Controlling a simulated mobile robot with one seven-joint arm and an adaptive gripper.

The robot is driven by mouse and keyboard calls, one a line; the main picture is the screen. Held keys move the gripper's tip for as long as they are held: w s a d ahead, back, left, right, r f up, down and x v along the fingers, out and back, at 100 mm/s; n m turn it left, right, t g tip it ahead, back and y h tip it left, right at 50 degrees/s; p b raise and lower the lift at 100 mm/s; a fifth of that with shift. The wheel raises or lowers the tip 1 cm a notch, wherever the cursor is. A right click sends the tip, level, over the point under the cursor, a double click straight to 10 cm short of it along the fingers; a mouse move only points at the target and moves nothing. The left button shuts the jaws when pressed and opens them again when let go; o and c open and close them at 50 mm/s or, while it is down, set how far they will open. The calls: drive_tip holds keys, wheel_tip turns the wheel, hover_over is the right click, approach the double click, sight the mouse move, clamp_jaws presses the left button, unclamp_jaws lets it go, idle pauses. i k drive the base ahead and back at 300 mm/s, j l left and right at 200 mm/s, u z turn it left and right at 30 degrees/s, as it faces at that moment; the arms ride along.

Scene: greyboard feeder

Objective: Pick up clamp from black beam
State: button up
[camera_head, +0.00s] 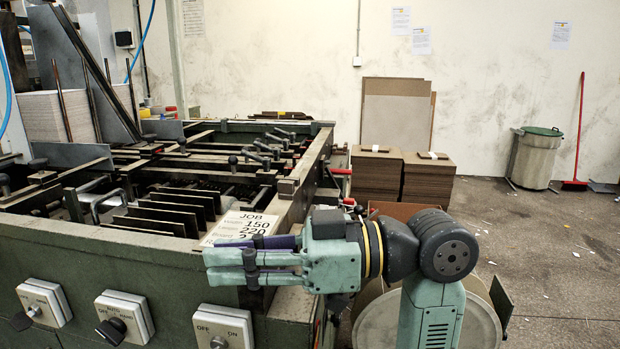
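My gripper (238,262) reaches in from the right over the feeder's near edge, with its fingers pointing left. Two pale teal fingers show one above the other, and a dark purple part lies behind them. A small dark upright piece (250,262) shows at the fingers; I cannot tell whether it is held or which part it is. Several black-knobbed clamps (264,147) sit on the dark beams (215,151) toward the back right of the feeder. Another dark knob (38,163) stands at the left. I cannot tell which one is the task's clamp.
The green feeder frame (312,160) has many bars and upright plates. A job card (240,226) lies behind my gripper. Switch boxes (124,316) line the front. Greyboard stacks (376,172), a bin (535,160) and a red broom (575,184) stand behind; the right floor is mostly clear.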

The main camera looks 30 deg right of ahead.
sight(288, 188)
drive_tip(key=i+l, duration=0.1)
drive_tip(key=l, duration=0.2)
drive_tip(key=i+l, duration=0.15)
drive_tip(key=l, duration=0.15)
drive_tip(key=i+l, duration=0.1)
drive_tip(key=l, duration=0.2)
drive_tip(key=i+l, duration=0.15)
drive_tip(key=l, duration=0.15)
